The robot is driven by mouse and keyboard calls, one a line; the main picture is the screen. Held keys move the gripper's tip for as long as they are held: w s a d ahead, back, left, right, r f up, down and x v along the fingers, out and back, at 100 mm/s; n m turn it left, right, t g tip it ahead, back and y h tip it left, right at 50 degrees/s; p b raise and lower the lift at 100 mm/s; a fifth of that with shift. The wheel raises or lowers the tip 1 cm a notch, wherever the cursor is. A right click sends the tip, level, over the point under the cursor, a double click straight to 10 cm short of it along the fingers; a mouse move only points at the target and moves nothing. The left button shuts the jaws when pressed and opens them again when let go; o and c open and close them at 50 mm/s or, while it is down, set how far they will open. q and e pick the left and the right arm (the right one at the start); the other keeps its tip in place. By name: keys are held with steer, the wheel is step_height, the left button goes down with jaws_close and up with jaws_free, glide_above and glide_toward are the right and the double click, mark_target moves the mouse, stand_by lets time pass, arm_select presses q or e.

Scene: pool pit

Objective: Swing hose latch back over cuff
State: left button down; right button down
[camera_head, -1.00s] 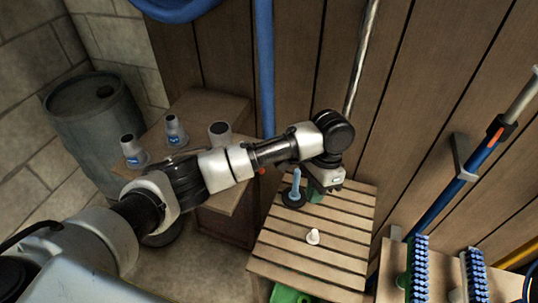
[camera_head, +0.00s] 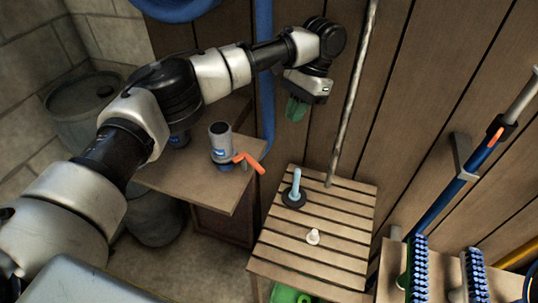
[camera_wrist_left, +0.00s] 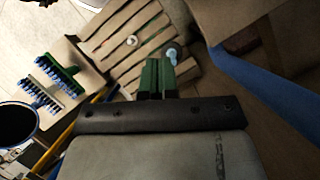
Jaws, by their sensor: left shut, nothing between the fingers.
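The orange hose latch (camera_head: 250,162) sticks out to the right from a grey cuff-like fitting (camera_head: 221,141) with a blue label on the wooden bench. It points away from the fitting, not over it. The blue hose (camera_head: 266,95) hangs along the wall and reaches down behind the latch. My left gripper (camera_head: 296,109), with green fingers, is shut and empty. It hangs in front of the wall, above and to the right of the latch, apart from it. Its fingers show in the left wrist view (camera_wrist_left: 156,78) over the slatted table. My right gripper is out of view.
The slatted table (camera_head: 320,262) holds a pale blue stick on a dark round base (camera_head: 295,190) and a small white piece (camera_head: 313,237). Blue brushes (camera_head: 418,268) stand at right. A metal pole (camera_head: 352,95) leans on the wall. A barrel (camera_head: 85,115) stands left.

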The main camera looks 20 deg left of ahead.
arm_select(q)
steer(key=s+a+f+p, duration=0.1)
steer(key=s+a+f, duration=0.3)
steer(key=f, duration=0.5)
steer(key=shift+s+f+p, duration=0.15)
steer(key=shift+s+p, duration=0.25)
steer(key=shift+s, duration=0.9)
steer(key=shift+a, duration=0.1)
